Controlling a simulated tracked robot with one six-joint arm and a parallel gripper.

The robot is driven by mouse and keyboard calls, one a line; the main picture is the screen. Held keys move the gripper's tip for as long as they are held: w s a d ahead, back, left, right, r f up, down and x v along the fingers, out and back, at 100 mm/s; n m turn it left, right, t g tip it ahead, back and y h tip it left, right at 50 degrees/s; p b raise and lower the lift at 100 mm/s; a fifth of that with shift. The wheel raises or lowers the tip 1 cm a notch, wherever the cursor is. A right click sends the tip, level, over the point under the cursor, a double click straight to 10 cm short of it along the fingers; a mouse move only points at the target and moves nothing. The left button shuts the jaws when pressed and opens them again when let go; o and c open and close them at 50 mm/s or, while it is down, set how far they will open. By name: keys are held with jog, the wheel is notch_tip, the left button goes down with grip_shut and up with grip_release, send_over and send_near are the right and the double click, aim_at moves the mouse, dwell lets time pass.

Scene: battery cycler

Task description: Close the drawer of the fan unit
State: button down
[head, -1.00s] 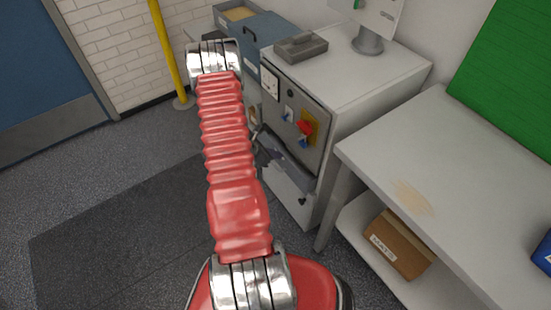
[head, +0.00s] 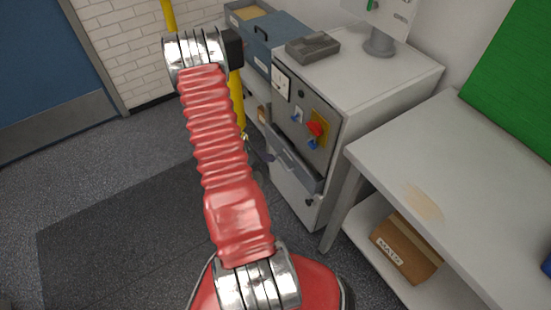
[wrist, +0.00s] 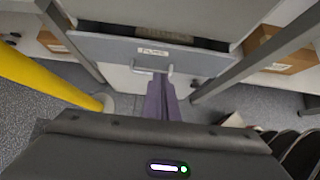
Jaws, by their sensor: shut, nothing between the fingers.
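The fan unit's drawer has a blue-grey front (wrist: 190,58) with a white label and a pale bar handle (wrist: 152,70), seen in the wrist view. It stands open: a dark gap with a mesh-like interior shows above its front. In the head view the drawer (head: 296,169) juts from the grey cabinet, under its control panel. My gripper (wrist: 160,82) is shut and empty, its purple fingers together. They point at the handle, with their tips overlapping it in the picture; I cannot tell whether they touch. In the head view my forearm hides most of my gripper.
A white bench (head: 430,180) stands right of the cabinet, with a cardboard box (head: 405,247) on its lower shelf. A yellow post (wrist: 50,83) stands on the left. A blue box unit (head: 265,35) is behind. The floor at left is clear.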

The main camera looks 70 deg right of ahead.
jog(key=v, duration=0.4)
jog(key=shift+w+a+r, duration=0.15)
jog(key=shift+a+r, duration=0.1)
jog(key=shift+r, duration=0.05)
jog(key=c, duration=2.4)
grip_release()
jog(key=shift+c, duration=0.2)
